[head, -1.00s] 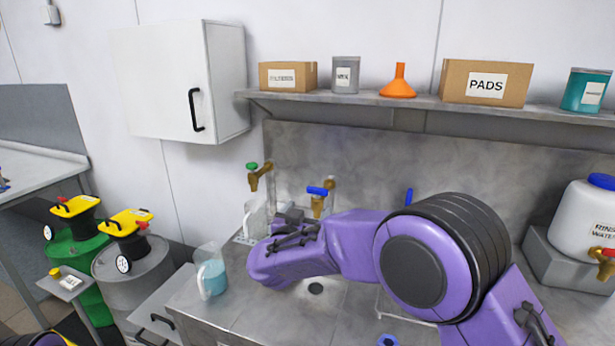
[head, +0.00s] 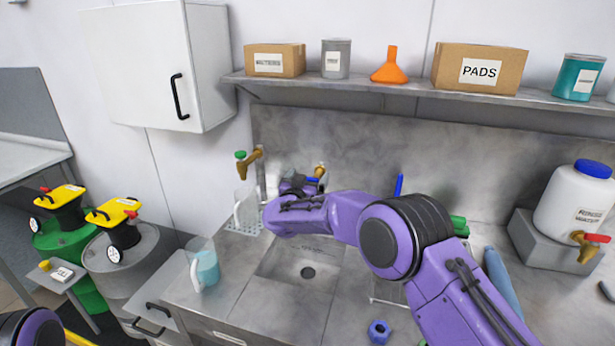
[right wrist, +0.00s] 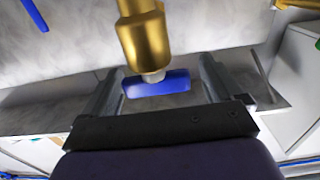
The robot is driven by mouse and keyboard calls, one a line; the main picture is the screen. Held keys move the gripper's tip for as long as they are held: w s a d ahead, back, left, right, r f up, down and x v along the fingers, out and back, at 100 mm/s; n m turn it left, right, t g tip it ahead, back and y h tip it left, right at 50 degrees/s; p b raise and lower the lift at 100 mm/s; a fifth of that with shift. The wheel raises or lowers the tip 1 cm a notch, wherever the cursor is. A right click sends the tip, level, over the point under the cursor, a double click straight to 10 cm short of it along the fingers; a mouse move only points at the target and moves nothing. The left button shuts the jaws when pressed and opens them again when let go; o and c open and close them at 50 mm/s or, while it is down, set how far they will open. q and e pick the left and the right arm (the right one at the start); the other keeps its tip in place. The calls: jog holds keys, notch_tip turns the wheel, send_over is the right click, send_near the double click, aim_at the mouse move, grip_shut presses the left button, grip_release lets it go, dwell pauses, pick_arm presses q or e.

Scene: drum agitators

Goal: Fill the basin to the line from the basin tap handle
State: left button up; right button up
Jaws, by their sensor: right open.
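The basin (head: 280,268) is sunk in the steel counter; its floor and drain show and I see no water in it. The basin tap (head: 319,169) is brass, on the back wall above it. Its blue handle (right wrist: 157,84) lies between the two open fingers of my right gripper (right wrist: 158,72) in the right wrist view, with a finger at either side; contact cannot be told. In the head view my right gripper (head: 301,186) is at the tap, and it and the arm hide the handle and part of the basin. My left gripper is not in view.
A green-handled tap (head: 247,163) is to the left. A jug with blue liquid (head: 204,268) stands on the counter left of the basin. A blue nut (head: 379,331) lies in front, a white jerrycan (head: 576,203) at right. A shelf (head: 390,88) runs above.

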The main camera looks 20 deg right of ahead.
jog(key=shift+s+r, duration=0.3)
jog(key=shift+s, duration=0.05)
jog(key=shift+c, duration=0.3)
jog(key=shift+s+r, duration=0.1)
jog(key=shift+s, duration=0.1)
jog(key=c, duration=0.5)
jog(key=shift+a, duration=0.1)
jog(key=c, duration=0.4)
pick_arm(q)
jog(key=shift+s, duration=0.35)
